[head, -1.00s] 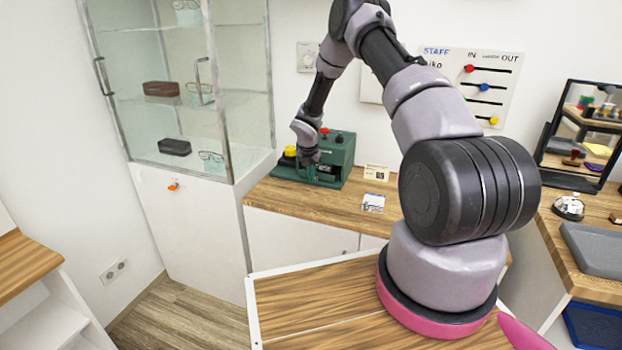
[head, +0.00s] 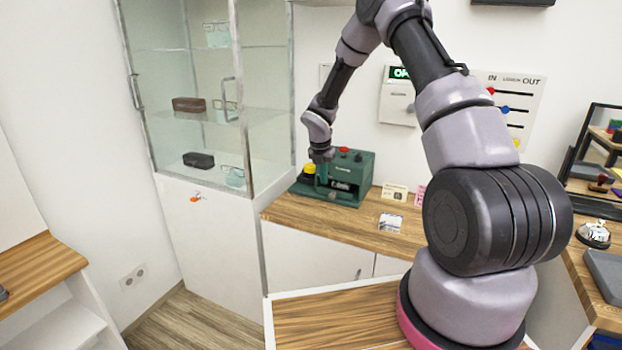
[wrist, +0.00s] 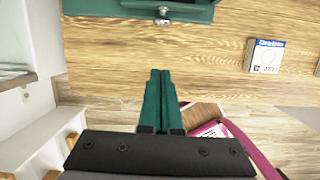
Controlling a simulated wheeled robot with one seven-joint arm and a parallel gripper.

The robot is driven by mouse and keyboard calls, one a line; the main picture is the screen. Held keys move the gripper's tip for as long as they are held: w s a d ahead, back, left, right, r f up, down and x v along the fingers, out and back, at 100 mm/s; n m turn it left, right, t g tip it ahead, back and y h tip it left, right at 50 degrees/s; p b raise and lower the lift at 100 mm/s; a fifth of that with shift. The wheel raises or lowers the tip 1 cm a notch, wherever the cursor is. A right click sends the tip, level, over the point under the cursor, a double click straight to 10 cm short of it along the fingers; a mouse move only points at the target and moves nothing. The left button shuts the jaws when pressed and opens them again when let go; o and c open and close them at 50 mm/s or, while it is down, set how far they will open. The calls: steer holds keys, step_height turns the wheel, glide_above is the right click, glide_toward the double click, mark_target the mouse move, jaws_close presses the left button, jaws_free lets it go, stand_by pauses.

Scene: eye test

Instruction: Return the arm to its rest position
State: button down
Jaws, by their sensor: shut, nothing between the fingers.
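My arm reaches from its pink-ringed base over to the wooden counter in the head view. My gripper (head: 322,178) hangs in front of a dark green machine (head: 352,165) with a red and a yellow button on top. In the wrist view my gripper (wrist: 160,74) shows two green fingers pressed together with nothing between them. The machine's lower edge (wrist: 140,10) shows at the top of that view, apart from the fingertips. In the head view the fingers are hard to tell from the machine, as both are green.
A glass cabinet (head: 205,110) with glasses and cases stands left of the machine. A white wall box (head: 397,104) hangs behind my arm.

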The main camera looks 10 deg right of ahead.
steer(key=s+d+r+m+t, duration=0.1)
steer(key=s+r+m, duration=0.4)
steer(key=r, duration=0.5)
steer(key=s+d+r+m, duration=0.2)
steer(key=s+r+m, duration=0.35)
steer(key=r, duration=0.35)
steer(key=s+d+r+m+t, duration=0.1)
steer(key=s+r+m, duration=0.45)
steer(key=r, duration=0.45)
steer(key=s+a+r+m+t+y, duration=0.1)
steer(key=s+r+m, duration=0.3)
steer(key=s+m, duration=0.4)
steer(key=s+a+r+m+t+y, duration=0.1)
steer(key=s+r+m, duration=0.4)
steer(key=s, duration=0.9)
steer(key=m+t+y, duration=0.1)
steer(key=m, duration=0.2)
steer(key=shift+r+m+y, duration=0.15)
steer(key=shift+m+y, duration=0.15)
steer(key=c, duration=1.5)
jaws_free()
steer(key=shift+c, duration=0.2)
